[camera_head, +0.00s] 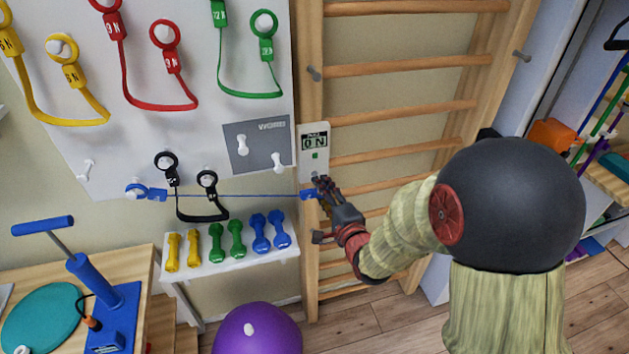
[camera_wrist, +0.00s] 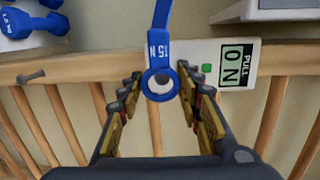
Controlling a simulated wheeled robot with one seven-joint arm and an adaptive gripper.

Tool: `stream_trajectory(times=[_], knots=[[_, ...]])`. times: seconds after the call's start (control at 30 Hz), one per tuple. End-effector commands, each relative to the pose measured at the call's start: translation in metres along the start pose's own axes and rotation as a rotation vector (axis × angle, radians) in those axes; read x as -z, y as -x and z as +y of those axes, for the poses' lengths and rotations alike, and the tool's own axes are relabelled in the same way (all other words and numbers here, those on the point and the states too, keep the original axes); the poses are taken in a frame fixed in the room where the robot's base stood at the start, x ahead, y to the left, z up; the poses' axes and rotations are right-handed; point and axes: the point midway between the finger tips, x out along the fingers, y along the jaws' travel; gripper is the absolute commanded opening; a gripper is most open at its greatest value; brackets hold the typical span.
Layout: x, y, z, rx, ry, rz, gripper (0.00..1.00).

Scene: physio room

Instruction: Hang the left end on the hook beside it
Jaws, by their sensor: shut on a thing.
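A blue band (camera_head: 240,196) marked 15 N stretches taut and nearly level across the lower part of the white board. Its left end, a blue ring (camera_head: 137,190), sits at the board's lower left, apparently around a pale peg. Its right end, a blue ring (camera_wrist: 160,83), lies between the fingertips of my gripper (camera_head: 322,188). In the wrist view my gripper (camera_wrist: 160,90) is shut on this right end. A pale round shape shows inside the ring; I cannot tell whether it is a hook.
Yellow, red, green and black bands hang on the white board (camera_head: 180,130). A bare white hook (camera_head: 87,168) is up left of the left ring; others are on a grey panel (camera_head: 257,145). Dumbbells stand on a shelf (camera_head: 232,262) below. Wooden wall bars (camera_head: 400,110) stand behind my arm.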

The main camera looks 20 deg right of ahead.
Motion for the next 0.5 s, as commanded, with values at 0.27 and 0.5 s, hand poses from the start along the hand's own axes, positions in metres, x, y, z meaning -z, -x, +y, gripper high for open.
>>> stream_trajectory(times=[0.27, 0.5], knots=[[0.0001, 0.0021, 0.0006, -0.001, 0.0, 0.001, 0.0], [-0.0003, 0.007, 0.0013, -0.001, 0.0, 0.001, 0.0]])
